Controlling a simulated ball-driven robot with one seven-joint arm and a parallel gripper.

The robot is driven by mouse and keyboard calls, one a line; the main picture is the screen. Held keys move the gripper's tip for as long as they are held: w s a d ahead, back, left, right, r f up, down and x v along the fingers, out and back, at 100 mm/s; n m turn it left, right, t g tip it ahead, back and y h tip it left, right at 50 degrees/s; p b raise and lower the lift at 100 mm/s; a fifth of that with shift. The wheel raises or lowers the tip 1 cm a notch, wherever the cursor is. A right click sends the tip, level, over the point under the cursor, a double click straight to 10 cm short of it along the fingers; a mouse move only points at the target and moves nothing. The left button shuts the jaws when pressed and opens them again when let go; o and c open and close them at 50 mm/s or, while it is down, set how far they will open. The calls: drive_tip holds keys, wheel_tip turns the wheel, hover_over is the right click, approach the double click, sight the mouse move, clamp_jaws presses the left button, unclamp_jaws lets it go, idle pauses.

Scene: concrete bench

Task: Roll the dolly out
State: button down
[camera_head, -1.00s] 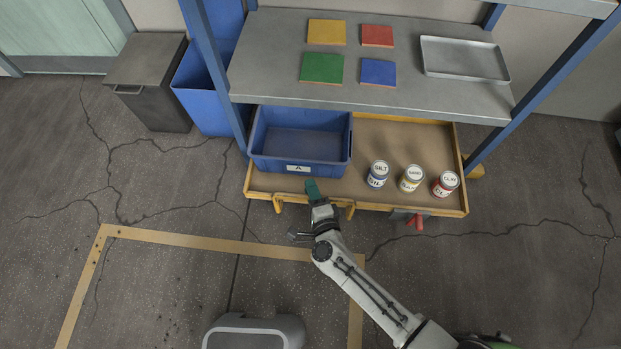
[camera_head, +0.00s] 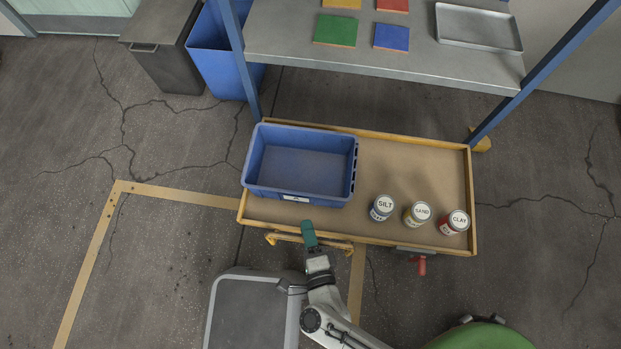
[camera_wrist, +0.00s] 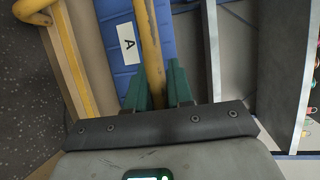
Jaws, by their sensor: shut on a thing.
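The dolly (camera_head: 415,160) is a low tan platform with a yellow rim, standing on the floor mostly in front of the shelf. It bears a blue bin (camera_head: 255,160) at its left and three cans, silt (camera_head: 382,208), sand (camera_head: 417,214) and clay (camera_head: 454,222), along its front right. Its yellow handle bar (camera_head: 283,238) runs along the front left. My gripper (camera_head: 308,233) is shut on this bar; in the wrist view the bar (camera_wrist: 150,50) passes between the green fingers (camera_wrist: 158,88). The bin's label A (camera_wrist: 128,43) shows beyond it.
A red lever (camera_head: 421,265) sticks out below the dolly's front edge. Yellow floor tape (camera_head: 180,191) marks an area at the left front; the dolly covers part of it. The shelf (camera_head: 380,66) holds coloured tiles and a metal tray (camera_head: 478,28). Cracked floor is clear at left and right.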

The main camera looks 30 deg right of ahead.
drive_tip(key=shift+s+a, duration=0.45)
drive_tip(key=shift+s, duration=0.15)
drive_tip(key=c, duration=1.1)
unclamp_jaws()
drive_tip(key=p+v, duration=0.1)
drive_tip(key=v, duration=0.9)
drive_tip(key=shift+s+p, duration=0.35)
drive_tip(key=shift+p, duration=0.05)
drive_tip(key=shift+a, duration=0.1)
